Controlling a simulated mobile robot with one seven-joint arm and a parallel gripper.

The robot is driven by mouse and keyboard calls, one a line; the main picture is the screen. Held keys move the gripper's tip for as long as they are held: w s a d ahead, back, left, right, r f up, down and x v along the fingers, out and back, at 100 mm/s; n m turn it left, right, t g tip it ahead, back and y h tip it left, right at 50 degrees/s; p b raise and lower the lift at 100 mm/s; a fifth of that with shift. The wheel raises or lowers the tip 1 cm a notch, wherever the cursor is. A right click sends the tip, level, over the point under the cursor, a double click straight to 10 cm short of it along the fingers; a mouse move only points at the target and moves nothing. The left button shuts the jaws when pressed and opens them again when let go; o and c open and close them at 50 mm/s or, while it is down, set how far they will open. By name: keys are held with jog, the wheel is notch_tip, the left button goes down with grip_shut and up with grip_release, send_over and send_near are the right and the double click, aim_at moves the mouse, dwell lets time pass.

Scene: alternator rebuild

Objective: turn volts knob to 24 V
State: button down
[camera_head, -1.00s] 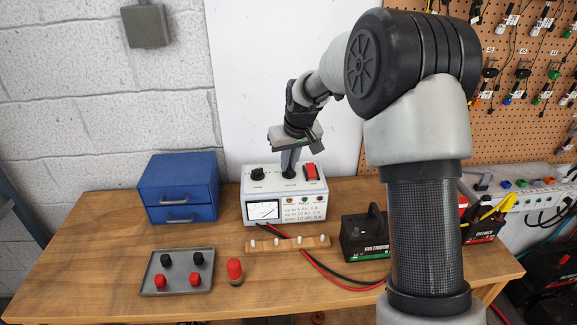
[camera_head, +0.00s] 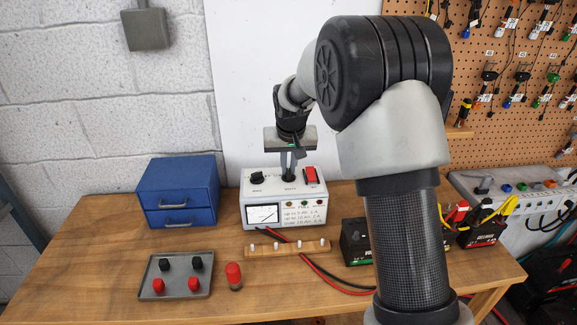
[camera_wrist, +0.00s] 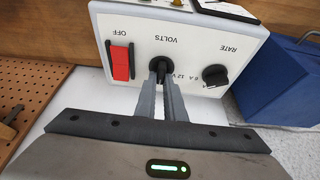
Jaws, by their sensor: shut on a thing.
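The white and grey charger box (camera_head: 270,190) stands on the bench, with a meter on its front. Its black VOLTS knob (camera_wrist: 159,64) is in the middle of the top panel, and the fingers partly cover it. My gripper (camera_wrist: 161,78) comes down from above and is shut on the knob. In the head view my gripper (camera_head: 288,174) hides most of the knob. The pointer and the 24 V mark cannot be made out; "12 V" shows to the right of the knob in the wrist view.
The red OFF switch (camera_wrist: 121,63) and the black RATE knob (camera_wrist: 215,76) flank the VOLTS knob closely. A blue drawer box (camera_head: 178,190) stands left of the charger. A wooden strip with pegs (camera_head: 287,247) and red and black cables lie in front.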

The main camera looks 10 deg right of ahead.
jog(key=c, duration=1.8)
grip_release()
jog(key=shift+c, duration=0.2)
jog(key=v, duration=1.7)
jog(key=shift+s+r+p, duration=0.15)
jog(key=shift+r+p, duration=0.05)
jog(key=shift+p, duration=0.15)
jog(key=s+d+r+p, duration=0.2)
jog(key=s+r, duration=0.2)
jog(key=s, duration=0.4)
jog(key=s+d+r+p, duration=0.2)
jog(key=s+d+r, duration=0.15)
jog(key=s, duration=0.55)
jog(key=s+f+t+p, duration=0.1)
jog(key=s+f+p, duration=0.2)
jog(key=s, duration=1.1)
jog(key=shift+s+d, duration=0.15)
jog(key=shift+d, duration=0.3)
